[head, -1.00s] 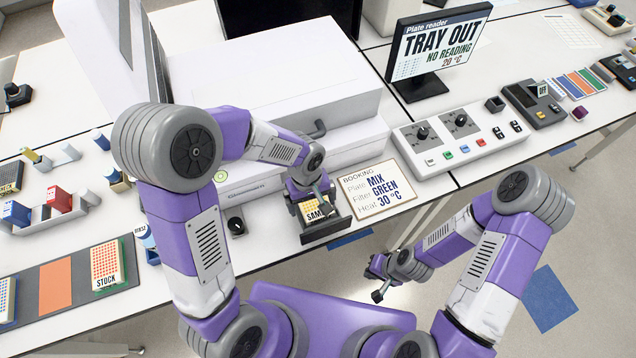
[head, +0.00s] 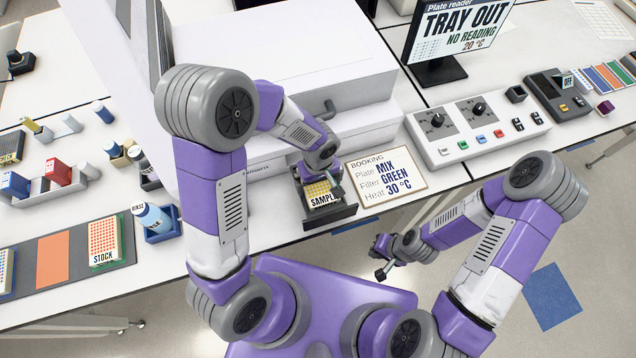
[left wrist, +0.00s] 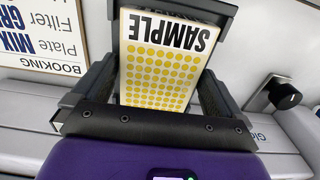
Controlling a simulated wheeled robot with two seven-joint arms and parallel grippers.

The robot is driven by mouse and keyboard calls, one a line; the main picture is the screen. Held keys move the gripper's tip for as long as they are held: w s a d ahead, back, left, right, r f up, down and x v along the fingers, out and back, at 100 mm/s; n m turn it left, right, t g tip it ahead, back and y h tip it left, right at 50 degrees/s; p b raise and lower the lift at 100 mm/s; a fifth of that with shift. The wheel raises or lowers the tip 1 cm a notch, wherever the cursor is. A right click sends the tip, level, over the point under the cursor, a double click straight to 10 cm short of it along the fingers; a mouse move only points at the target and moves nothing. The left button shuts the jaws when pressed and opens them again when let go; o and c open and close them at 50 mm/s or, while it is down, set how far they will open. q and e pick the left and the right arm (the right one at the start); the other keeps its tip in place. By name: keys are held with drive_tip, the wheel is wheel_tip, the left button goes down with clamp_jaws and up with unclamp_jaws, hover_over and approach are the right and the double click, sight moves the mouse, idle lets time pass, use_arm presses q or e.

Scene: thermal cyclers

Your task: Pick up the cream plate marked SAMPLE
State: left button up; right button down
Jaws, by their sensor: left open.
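The cream plate marked SAMPLE (head: 321,195), with yellow wells, lies in the dark extended tray (head: 343,212) at the front of the plate reader. In the left wrist view the plate (left wrist: 160,75) shows its label upside down at the far end. My left gripper (head: 327,183) is over the plate and open. In the left wrist view its dark fingers (left wrist: 158,88) stand on either side of the plate; whether they touch it I cannot tell. My right gripper (head: 380,258) hangs in front of the bench edge, too small to tell its jaws.
The booking card (head: 387,183) lies right of the tray, with the control panel (head: 477,128) beyond. The white reader (head: 330,70) stands behind the tray. Bare bench lies between.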

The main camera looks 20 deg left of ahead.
use_arm(q)
drive_tip(key=shift+c, duration=0.5)
drive_tip(key=c, duration=0.7)
drive_tip(key=shift+r, duration=0.15)
